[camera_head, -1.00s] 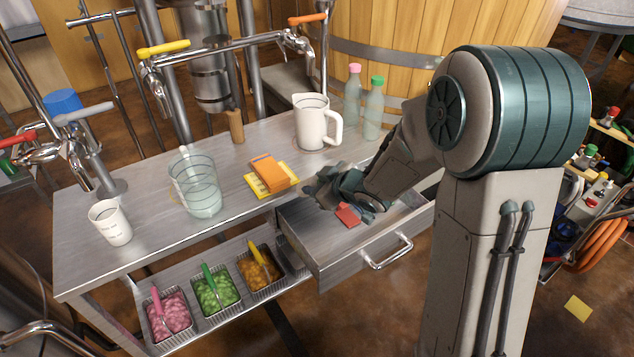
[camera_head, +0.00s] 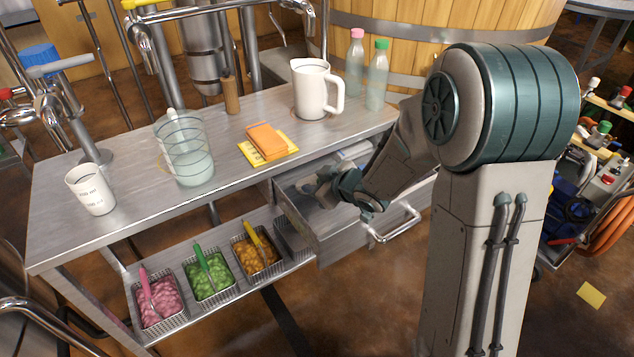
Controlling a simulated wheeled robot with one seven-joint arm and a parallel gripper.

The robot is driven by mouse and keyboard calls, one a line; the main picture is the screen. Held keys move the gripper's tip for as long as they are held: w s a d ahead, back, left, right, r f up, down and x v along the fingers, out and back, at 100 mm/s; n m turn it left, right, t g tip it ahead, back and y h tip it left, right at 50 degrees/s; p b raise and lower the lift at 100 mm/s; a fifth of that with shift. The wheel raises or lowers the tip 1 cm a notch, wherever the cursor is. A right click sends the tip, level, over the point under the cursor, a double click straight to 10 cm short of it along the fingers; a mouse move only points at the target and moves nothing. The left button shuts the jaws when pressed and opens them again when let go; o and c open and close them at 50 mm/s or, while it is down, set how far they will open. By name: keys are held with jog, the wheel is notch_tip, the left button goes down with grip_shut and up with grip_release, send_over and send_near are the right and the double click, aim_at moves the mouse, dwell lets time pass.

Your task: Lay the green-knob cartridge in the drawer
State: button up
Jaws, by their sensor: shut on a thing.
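The metal drawer (camera_head: 352,228) stands pulled out under the right end of the steel bench, with its handle at the front. My gripper (camera_head: 318,190) is low over the drawer's left part, pointing left. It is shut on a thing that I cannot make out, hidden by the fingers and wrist. Pale shapes lie at the drawer's back; the wrist covers much of its inside. No green-knob cartridge is clearly visible at the drawer. A green-topped object (camera_head: 604,128) stands on the cart at right; I cannot tell whether it is a cartridge.
The bench (camera_head: 120,200) carries a paper cup (camera_head: 90,190), a glass jug (camera_head: 185,150), an orange block (camera_head: 266,141), a white pitcher (camera_head: 314,90) and two capped bottles. Baskets with tongs sit on the lower shelf (camera_head: 225,308). A loaded cart stands at right.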

jog(key=shift+s+d+f, duration=0.1)
jog(key=shift+s+f, duration=0.1)
jog(key=shift+f, duration=0.25)
jog(key=shift+s+d+f, duration=0.1)
jog(key=shift+s+f, duration=0.05)
jog(key=shift+f, duration=0.3)
jog(key=o, duration=1.9)
jog(key=shift+s, duration=0.1)
jog(key=shift+d+r+p, duration=0.2)
jog(key=shift+r+p, duration=0.65)
jog(key=shift+p, duration=0.05)
jog(key=s+d+r+p, duration=0.2)
jog(key=s+r+p, duration=0.1)
jog(key=r+p, duration=0.4)
jog(key=shift+s+r+p, duration=0.2)
jog(key=shift+r+p, duration=0.1)
jog(key=shift+r, duration=0.55)
jog(key=shift+d, duration=0.1)
